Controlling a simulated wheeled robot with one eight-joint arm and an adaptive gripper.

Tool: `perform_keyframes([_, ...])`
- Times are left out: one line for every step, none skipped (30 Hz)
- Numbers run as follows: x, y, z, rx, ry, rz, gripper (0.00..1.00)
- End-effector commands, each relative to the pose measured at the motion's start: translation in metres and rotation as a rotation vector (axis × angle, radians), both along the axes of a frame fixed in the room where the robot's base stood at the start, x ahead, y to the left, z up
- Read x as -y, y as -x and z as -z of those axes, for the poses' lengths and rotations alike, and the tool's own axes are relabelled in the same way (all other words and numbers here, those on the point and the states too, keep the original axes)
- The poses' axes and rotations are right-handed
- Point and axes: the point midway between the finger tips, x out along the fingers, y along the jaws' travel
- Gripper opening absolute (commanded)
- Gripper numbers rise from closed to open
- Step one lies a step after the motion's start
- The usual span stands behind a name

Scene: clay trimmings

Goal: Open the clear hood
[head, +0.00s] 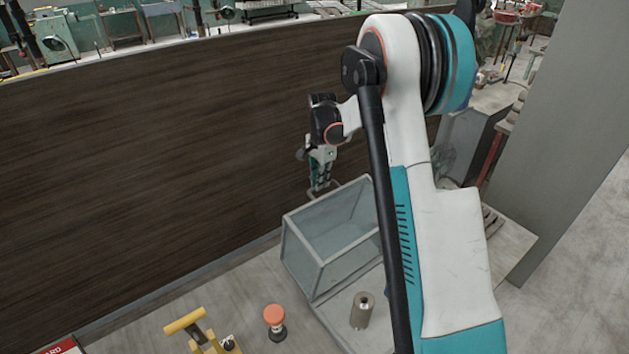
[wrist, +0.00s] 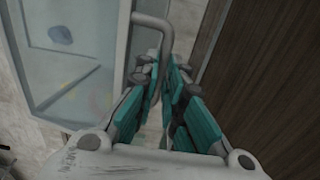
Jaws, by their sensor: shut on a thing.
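The clear hood (head: 332,245) is a see-through box with a pale grey frame, in the middle of the head view. It appears tilted up at the back of a pale base (head: 340,322). Its clear panel also fills the upper left of the wrist view (wrist: 75,55). My gripper (head: 320,188) is at the hood's far upper edge, beside the dark wall. In the wrist view, my gripper (wrist: 163,72) is shut on the bent grey handle (wrist: 154,22) of the hood. The exact contact between fingers and handle is partly hidden.
A metal cylinder (head: 362,310) stands upright in front of the hood. An orange-topped knob (head: 275,318) and a yellow-handled tool (head: 190,325) are to its left. A dark wood panel (head: 150,150) rises close behind the gripper. My arm hides the hood's right side.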

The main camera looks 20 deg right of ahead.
Motion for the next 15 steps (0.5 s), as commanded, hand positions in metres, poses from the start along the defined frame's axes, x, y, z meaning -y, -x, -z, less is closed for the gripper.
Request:
perform_keyframes([0.002,0.007,-0.003,0.017,-0.003,0.001,0.0])
perform_keyframes([0.003,0.011,-0.004,0.027,-0.005,0.001,0.0])
perform_keyframes([0.004,0.015,-0.006,0.04,-0.007,0.002,0.0])
perform_keyframes([0.005,0.019,-0.008,0.05,-0.009,0.002,0.0])
perform_keyframes([0.005,0.023,-0.009,0.06,-0.011,0.002,0.0])
perform_keyframes([0.006,0.027,-0.011,0.074,-0.013,0.001,0.0])
perform_keyframes([0.007,0.03,-0.012,0.084,-0.015,0.001,0.0])
perform_keyframes([0.007,0.033,-0.013,0.091,-0.018,0.0,0.0])
perform_keyframes([0.008,0.037,-0.015,0.102,-0.019,0.001,0.0])
perform_keyframes([0.008,0.039,-0.015,0.109,-0.02,0.001,0.0])
perform_keyframes([0.009,0.041,-0.016,0.115,-0.021,0.001,0.0])
perform_keyframes([0.009,0.044,-0.017,0.121,-0.022,0.001,0.0])
perform_keyframes([0.009,0.045,-0.018,0.125,-0.023,0.001,0.0])
perform_keyframes([0.009,0.045,-0.018,0.128,-0.023,0.001,0.0])
perform_keyframes([0.009,0.046,-0.018,0.131,-0.024,0.0,0.0])
